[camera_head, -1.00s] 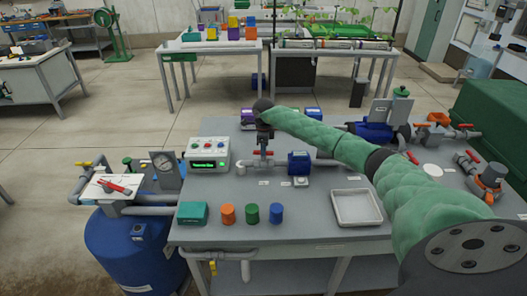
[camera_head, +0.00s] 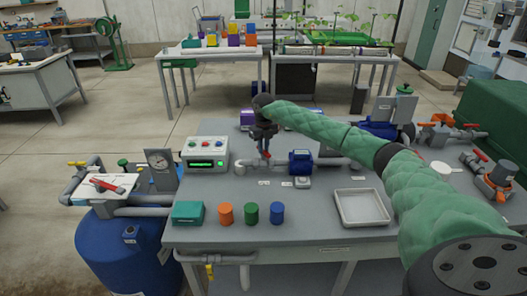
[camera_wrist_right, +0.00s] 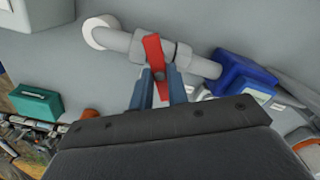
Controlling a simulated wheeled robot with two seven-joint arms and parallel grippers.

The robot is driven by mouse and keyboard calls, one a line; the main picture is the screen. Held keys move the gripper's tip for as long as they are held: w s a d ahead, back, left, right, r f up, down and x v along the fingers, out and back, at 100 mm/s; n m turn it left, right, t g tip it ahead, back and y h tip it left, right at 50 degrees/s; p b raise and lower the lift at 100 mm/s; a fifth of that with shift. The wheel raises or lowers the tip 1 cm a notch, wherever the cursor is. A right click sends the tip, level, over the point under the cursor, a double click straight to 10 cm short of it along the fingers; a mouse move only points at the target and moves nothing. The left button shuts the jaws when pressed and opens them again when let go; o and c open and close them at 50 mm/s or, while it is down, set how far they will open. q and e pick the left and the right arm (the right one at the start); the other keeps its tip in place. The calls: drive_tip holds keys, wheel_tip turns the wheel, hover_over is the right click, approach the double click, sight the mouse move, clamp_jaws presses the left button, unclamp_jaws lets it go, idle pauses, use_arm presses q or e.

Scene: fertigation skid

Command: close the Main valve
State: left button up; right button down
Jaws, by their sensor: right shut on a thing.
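A valve with a red lever handle (camera_head: 266,154) sits on a grey pipe (camera_head: 244,163) near the middle of the bench. I cannot read a name on it. My right gripper (camera_head: 265,142) reaches down from above and is shut on the red handle. In the right wrist view, the handle (camera_wrist_right: 153,50) lies between the blue fingers of my right gripper (camera_wrist_right: 161,82) and stands across the grey pipe (camera_wrist_right: 117,40). The fingers hide part of the valve body. My left gripper is not in view.
A blue meter (camera_head: 301,161) is close right of the valve; a control box with a green display (camera_head: 202,154) stands left. A teal box (camera_head: 188,212), coloured cylinders (camera_head: 250,213) and a grey tray (camera_head: 361,208) lie in front. Other red handles show at left (camera_head: 113,185) and right.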

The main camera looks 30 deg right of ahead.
drive_tip(key=m+b, duration=0.1)
drive_tip(key=m, duration=0.4)
drive_tip(key=shift+b, duration=0.35)
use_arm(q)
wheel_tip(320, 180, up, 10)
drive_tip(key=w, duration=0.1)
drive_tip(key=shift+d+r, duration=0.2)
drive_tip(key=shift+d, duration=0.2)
use_arm(e)
drive_tip(key=shift+r+m, duration=0.1)
drive_tip(key=shift+m, duration=0.7)
drive_tip(key=c, duration=1.4)
unclamp_jaws()
drive_tip(key=shift+o, duration=0.2)
